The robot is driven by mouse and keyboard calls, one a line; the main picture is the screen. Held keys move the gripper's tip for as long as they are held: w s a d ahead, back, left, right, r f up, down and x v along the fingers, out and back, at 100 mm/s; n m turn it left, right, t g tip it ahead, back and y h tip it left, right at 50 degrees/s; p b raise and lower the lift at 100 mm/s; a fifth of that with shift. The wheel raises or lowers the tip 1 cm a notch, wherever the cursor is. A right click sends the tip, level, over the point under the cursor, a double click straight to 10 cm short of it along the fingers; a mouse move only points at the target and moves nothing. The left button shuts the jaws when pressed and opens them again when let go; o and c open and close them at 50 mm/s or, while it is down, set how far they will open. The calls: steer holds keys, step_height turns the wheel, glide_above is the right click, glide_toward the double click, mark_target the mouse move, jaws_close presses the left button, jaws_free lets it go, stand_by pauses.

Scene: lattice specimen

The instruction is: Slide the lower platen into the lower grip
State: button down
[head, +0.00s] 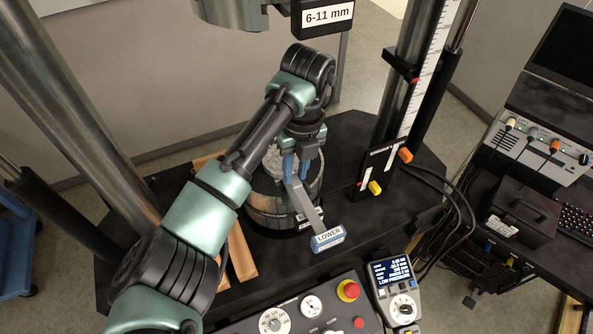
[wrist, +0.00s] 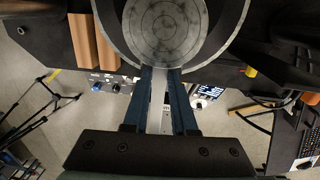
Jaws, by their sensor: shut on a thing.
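My gripper (head: 297,172) has blue fingers and is shut on a flat grey bar (head: 308,202) with a blue end block marked LOWER (head: 328,237). The fingers and the bar also show in the wrist view (wrist: 163,74). There a round grey disc with concentric rings, apparently the lower platen (wrist: 166,28), lies just past the fingertips. The bar meets its near edge in the picture; whether they are joined is hidden. The dark round lower grip (head: 270,216) stands under and around the disc. The arm hides part of it in the head view.
Steel columns (head: 90,110) stand left and right. An upper unit marked 6-11 mm (head: 323,17) hangs above. A control panel (head: 290,312) and a handheld display unit (head: 394,285) are in front. Wooden strips (head: 240,255) lie left of the grip.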

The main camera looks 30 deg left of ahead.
steer(key=shift+w+a+r+b, duration=0.15)
steer(key=shift+w+a+b, duration=0.55)
steer(key=shift+w+a, duration=0.35)
steer(key=shift+s+a, duration=0.1)
steer(key=c, duration=0.7)
jaws_free()
steer(key=shift+s, duration=0.1)
steer(key=shift+o, duration=0.7)
steer(key=shift+f, duration=0.25)
steer(key=o, duration=0.4)
steer(key=shift+r, duration=0.1)
steer(key=shift+r, duration=0.1)
